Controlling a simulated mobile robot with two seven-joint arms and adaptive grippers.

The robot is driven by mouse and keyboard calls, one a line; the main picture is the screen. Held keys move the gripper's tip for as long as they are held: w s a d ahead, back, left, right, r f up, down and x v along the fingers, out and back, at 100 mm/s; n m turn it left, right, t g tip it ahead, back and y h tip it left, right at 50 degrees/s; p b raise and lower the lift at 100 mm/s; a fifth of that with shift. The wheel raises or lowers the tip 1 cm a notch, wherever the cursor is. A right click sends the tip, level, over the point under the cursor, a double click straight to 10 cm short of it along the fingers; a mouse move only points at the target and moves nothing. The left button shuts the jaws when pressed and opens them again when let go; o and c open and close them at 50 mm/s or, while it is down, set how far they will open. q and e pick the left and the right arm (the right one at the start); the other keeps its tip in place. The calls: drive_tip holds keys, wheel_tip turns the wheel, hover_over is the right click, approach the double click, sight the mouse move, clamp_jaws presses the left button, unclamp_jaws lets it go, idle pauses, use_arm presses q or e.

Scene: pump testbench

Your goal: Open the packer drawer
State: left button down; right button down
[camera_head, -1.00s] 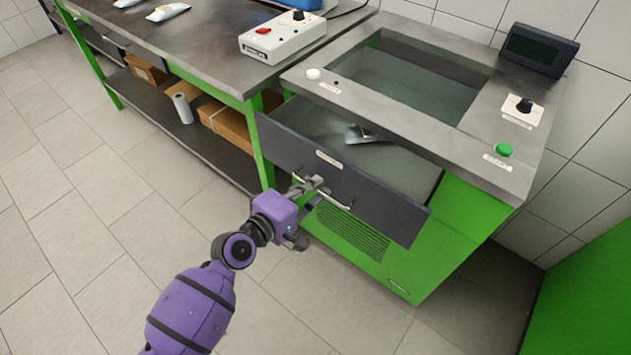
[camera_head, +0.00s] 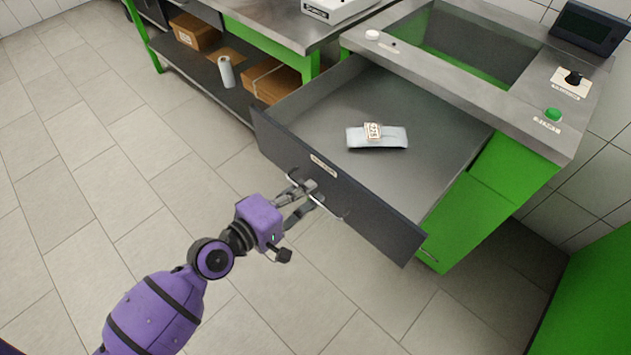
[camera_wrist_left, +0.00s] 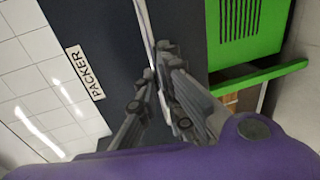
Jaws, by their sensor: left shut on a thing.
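The packer drawer (camera_head: 335,190) is pulled well out of the green bench, with a dark front panel and a metal bar handle (camera_head: 336,211). A silvery-white packet (camera_head: 378,137) with a printed label lies on the drawer floor. In the left wrist view the gripper's fingers (camera_wrist_left: 160,75) close around the handle bar (camera_wrist_left: 146,30), beside the PACKER label (camera_wrist_left: 85,73). My right gripper is not in view.
The bench top holds an open tank (camera_head: 465,45), a green button (camera_head: 552,115), a black knob (camera_head: 573,78) and a dark screen (camera_head: 592,27). A side table with boxes (camera_head: 272,82) on its shelf stands to the left. The tiled floor in front is clear.

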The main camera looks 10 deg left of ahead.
use_arm(q)
drive_tip(key=shift+f+v, duration=0.2)
drive_tip(key=shift+v, duration=0.8)
drive_tip(key=c, duration=1.9)
unclamp_jaws()
drive_tip(key=shift+s, duration=0.1)
drive_tip(key=v, duration=1.2)
